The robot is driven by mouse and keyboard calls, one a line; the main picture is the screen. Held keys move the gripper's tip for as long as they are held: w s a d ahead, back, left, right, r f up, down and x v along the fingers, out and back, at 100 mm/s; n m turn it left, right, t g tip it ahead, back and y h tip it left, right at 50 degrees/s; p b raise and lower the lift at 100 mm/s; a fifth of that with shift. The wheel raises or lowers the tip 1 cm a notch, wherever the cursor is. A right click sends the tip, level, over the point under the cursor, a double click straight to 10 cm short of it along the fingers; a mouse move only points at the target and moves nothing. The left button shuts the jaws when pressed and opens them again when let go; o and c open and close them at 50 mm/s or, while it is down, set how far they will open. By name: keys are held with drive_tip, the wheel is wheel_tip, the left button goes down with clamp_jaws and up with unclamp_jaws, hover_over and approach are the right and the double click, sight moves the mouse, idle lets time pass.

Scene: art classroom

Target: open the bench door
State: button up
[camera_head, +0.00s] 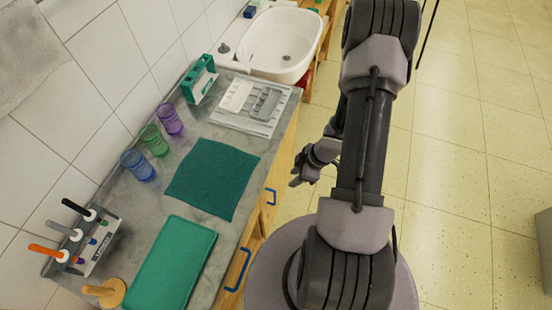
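The bench (225,235) has a grey stone-like top and a light wooden front, seen steeply from above. The front is strongly foreshortened, so I cannot tell which panels are doors or whether one stands ajar. My gripper (296,179) is over the floor side, to the right of the farther handle and apart from it in the picture. Its fingers are small and dark, and their gap is unclear. My arm hides part of the floor.
On the bench are a green tray (172,265), a teal mat (212,178), coloured cups (154,140), a marker rack (92,243), a wooden piece (107,292) and a white tray (250,104). A white sink (280,44) lies beyond. The tiled floor (460,150) at right is mostly clear.

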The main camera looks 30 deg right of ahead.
sight(275, 196)
drive_tip(key=b+x, duration=0.3)
drive_tip(key=x, duration=0.2)
drive_tip(key=b+x, duration=0.2)
drive_tip(key=x, duration=0.4)
drive_tip(key=b+x, duration=0.3)
drive_tip(key=x, duration=0.3)
drive_tip(key=shift+s+a+f+b, duration=0.2)
drive_tip(key=shift+a+b, duration=0.1)
drive_tip(key=shift+a, duration=0.15)
drive_tip(key=shift+r, duration=0.1)
clamp_jaws()
